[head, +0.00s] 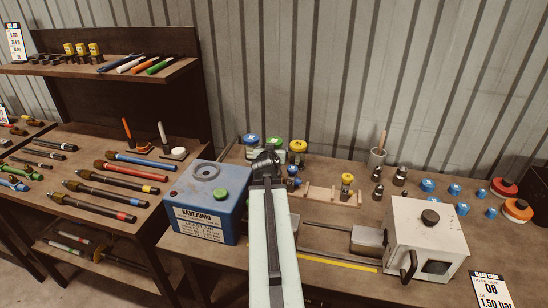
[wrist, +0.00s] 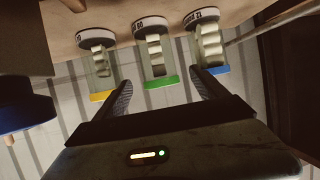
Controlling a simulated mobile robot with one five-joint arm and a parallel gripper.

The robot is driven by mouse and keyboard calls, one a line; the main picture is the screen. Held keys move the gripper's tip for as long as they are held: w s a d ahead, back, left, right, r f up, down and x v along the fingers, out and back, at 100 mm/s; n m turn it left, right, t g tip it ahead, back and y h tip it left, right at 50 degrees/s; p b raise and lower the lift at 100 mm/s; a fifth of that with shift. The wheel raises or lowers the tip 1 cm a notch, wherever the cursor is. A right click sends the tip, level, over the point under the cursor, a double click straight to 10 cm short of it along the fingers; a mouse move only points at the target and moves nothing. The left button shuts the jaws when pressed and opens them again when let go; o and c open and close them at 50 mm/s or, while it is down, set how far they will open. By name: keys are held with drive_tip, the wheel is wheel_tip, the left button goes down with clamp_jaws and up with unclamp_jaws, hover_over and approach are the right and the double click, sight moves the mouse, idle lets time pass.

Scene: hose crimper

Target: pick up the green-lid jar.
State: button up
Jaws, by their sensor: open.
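The green-lid jar (head: 273,144) stands at the back of the bench, between a blue-lid jar (head: 250,146) and a yellow-lid jar (head: 298,148). In the wrist view the picture is upside down, and the green-lid jar (wrist: 155,56) is in the middle, clear-walled with pale pieces inside. The yellow-lid jar (wrist: 99,62) is to its left and the blue-lid jar (wrist: 209,47) to its right. My gripper (wrist: 162,90) is open and empty, its fingers spread to either side of the green lid. In the head view my gripper (head: 266,160) hides the jar's lower part.
A blue machine box (head: 207,212) stands left of my arm and a white crimper (head: 425,237) to the right. The corrugated wall (head: 330,70) is close behind the jars.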

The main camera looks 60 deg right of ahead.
drive_tip(key=x, duration=0.2)
drive_tip(key=shift+d+f+b, duration=0.25)
drive_tip(key=shift+d+b, duration=0.05)
drive_tip(key=shift+b, duration=0.1)
drive_tip(key=b+x, duration=0.1)
drive_tip(key=x, duration=0.1)
drive_tip(key=b+x, duration=0.1)
drive_tip(key=x, duration=0.2)
drive_tip(key=shift+f+b, duration=0.35)
drive_tip(key=shift+f, duration=0.05)
drive_tip(key=shift+s+a+r, duration=0.15)
